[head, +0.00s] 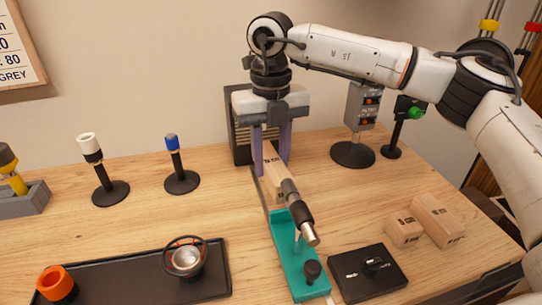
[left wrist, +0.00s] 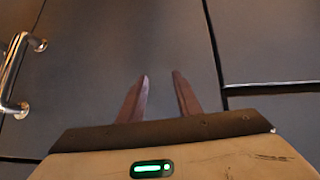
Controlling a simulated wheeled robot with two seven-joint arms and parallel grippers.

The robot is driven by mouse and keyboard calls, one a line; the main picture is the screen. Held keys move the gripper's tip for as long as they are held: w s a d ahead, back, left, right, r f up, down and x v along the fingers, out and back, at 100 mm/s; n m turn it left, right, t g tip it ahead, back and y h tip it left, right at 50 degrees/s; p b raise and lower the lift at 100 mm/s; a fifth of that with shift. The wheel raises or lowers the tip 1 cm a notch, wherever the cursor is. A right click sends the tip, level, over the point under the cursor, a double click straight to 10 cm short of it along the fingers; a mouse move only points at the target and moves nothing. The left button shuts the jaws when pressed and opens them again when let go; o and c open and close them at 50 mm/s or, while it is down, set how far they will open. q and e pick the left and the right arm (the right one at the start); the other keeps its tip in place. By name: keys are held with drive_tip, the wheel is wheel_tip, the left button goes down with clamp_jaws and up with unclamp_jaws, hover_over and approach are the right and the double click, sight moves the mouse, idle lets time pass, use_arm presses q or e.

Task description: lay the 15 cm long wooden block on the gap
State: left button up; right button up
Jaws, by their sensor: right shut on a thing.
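My right gripper (head: 271,168) points down near the back of the table, its two purple fingers on either side of a pale wooden block (head: 273,182) with dark print. The block's front end lies behind a black and silver cylindrical tool. I cannot tell whether the block touches what is under it. Its length cannot be read. Two more printed wooden blocks, a short one (head: 403,231) and a longer one (head: 438,219), lie at the right. The gap is not clearly visible. My left gripper (left wrist: 160,77) shows in the left wrist view, open and empty.
A teal stand (head: 285,246) with the tool (head: 297,211) over it is in front of the held block. A black control box (head: 367,272) is to its right, a black tray (head: 130,281) to its left. Dark cabinet doors (left wrist: 95,60) face my left gripper.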

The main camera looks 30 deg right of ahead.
drive_tip(key=shift+f+b, duration=0.45)
drive_tip(key=shift+f, duration=0.4)
drive_tip(key=shift+f+b, duration=0.5)
drive_tip(key=shift+f, duration=0.7)
drive_tip(key=o, duration=1.2)
drive_tip(key=shift+o, duration=0.2)
